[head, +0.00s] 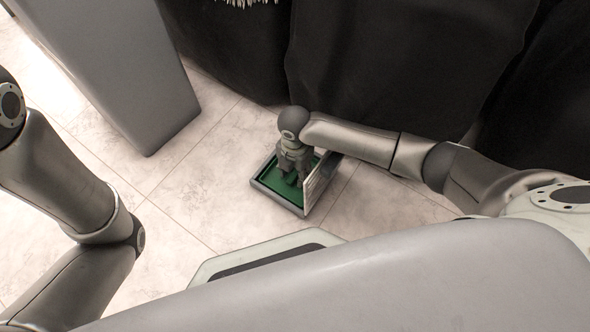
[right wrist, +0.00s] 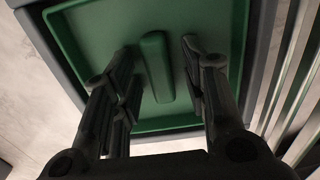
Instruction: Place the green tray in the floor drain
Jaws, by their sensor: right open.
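The green tray (head: 276,191) sits inside the grey frame of the floor drain (head: 273,202) on the tiled floor. In the right wrist view the tray (right wrist: 95,40) shows a raised green handle bar (right wrist: 156,66) in its middle. My right gripper (head: 293,180) is over the tray. In the right wrist view its fingers (right wrist: 160,62) are open, one on each side of the handle, with a visible gap to it. My left arm shows at the left of the head view, but its gripper is out of view.
A pale slatted grate (head: 321,184) stands tilted up along the drain's right side, close to my right gripper. Dark draped shapes (head: 385,60) stand behind the drain. A grey block (head: 110,60) stands at upper left. Tiled floor (head: 185,190) left of the drain is clear.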

